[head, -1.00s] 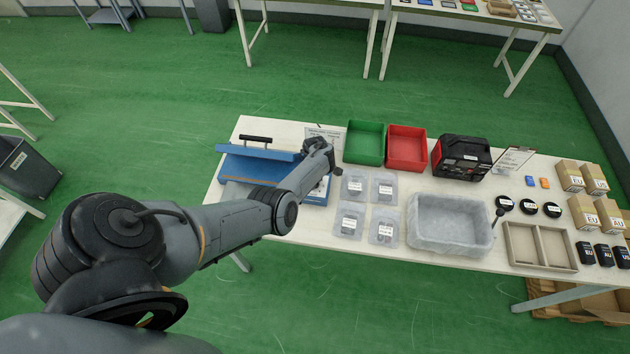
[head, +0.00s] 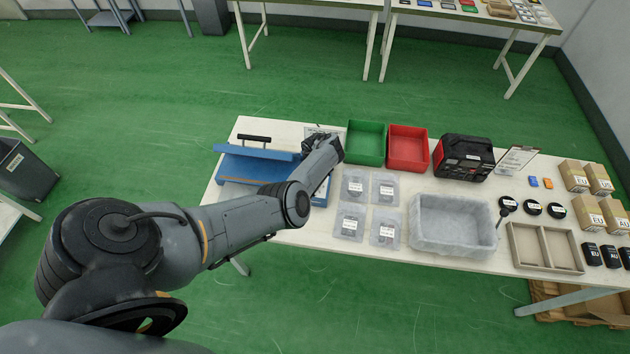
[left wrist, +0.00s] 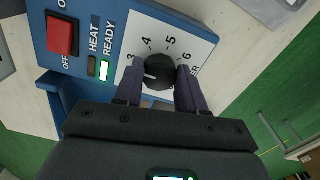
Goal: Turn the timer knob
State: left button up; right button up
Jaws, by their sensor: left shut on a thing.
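The timer knob (left wrist: 158,72) is a round black dial with a white pointer mark, on a white scale with numbers, in the left wrist view. It sits on the blue face of a machine; this blue machine (head: 240,172) stands at the left end of the table in the head view. My left gripper (left wrist: 160,82) has its two dark fingers on either side of the knob and is shut on it. The pointer lies near the 3 side of the scale. In the head view my left arm hides the knob and the fingers. My right gripper is not in view.
On the machine's face are a red on/off switch (left wrist: 62,36) and a lit READY light (left wrist: 104,70). Right of my arm are a green bin (head: 365,143), a red bin (head: 408,148), several clear bags and a grey tray (head: 451,240).

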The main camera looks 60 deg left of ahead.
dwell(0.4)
pick_arm(q)
jog(key=o, duration=1.1)
jog(key=shift+c, duration=0.2)
jog(key=shift+r, duration=0.45)
notch_tip(320, 180, up, 10)
jog(key=p, duration=0.3)
jog(key=shift+s+f, duration=0.1)
